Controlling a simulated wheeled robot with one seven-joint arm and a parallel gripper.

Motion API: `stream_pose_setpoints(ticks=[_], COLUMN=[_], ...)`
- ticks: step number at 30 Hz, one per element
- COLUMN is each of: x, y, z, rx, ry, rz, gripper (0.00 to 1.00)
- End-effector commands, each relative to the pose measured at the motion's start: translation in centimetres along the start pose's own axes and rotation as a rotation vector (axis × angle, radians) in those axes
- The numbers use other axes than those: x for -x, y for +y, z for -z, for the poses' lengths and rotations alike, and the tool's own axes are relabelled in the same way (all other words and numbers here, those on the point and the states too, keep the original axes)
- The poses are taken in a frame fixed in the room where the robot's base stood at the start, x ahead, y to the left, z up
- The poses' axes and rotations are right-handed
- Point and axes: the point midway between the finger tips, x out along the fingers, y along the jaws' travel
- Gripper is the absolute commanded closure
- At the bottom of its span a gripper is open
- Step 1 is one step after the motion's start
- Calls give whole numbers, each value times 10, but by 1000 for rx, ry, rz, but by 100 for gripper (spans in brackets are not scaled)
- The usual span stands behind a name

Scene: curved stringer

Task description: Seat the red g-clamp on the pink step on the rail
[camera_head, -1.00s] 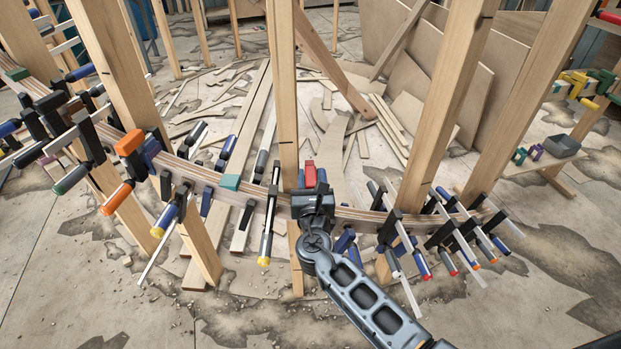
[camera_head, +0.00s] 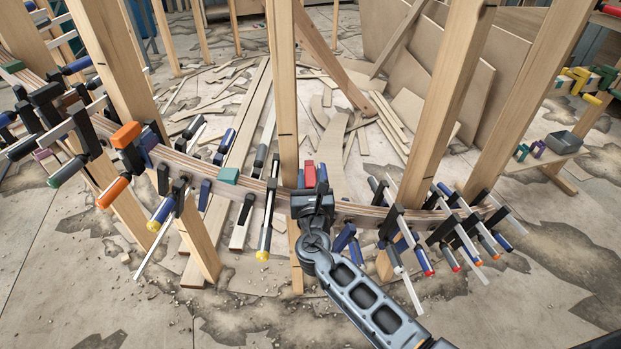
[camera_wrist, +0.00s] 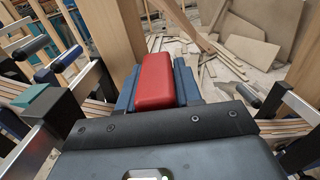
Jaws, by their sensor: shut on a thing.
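The red g-clamp (camera_head: 310,174) shows as a red block at the tip of my gripper (camera_head: 314,180), in front of a wooden post. In the wrist view the red g-clamp (camera_wrist: 155,82) sits between the blue fingers of my gripper (camera_wrist: 157,88), which are shut on it. Its lower part is hidden by my gripper. The curved laminated wooden rail (camera_head: 265,186) passes behind my gripper. I cannot tell whether the clamp touches the rail. I cannot make out a pink step on the rail.
A teal block (camera_head: 229,175) sits on the rail left of my gripper. Several bar clamps crowd the rail on both sides, including an orange-ended one (camera_head: 126,135). An upright post (camera_head: 284,90) stands just behind my gripper. Loose boards lie on the floor beyond.

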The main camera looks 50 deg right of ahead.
Motion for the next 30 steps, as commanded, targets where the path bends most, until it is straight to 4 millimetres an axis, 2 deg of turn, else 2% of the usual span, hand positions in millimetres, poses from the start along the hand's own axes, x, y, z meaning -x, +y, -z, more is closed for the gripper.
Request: stream_pose_setpoints(ticks=[8, 21, 30], x=[0, 0, 0], y=[0, 0, 0], z=[9, 10, 20], rx=[-1, 0, 0], ry=[-3, -3, -2], rz=[0, 0, 0], gripper=[100, 100, 100])
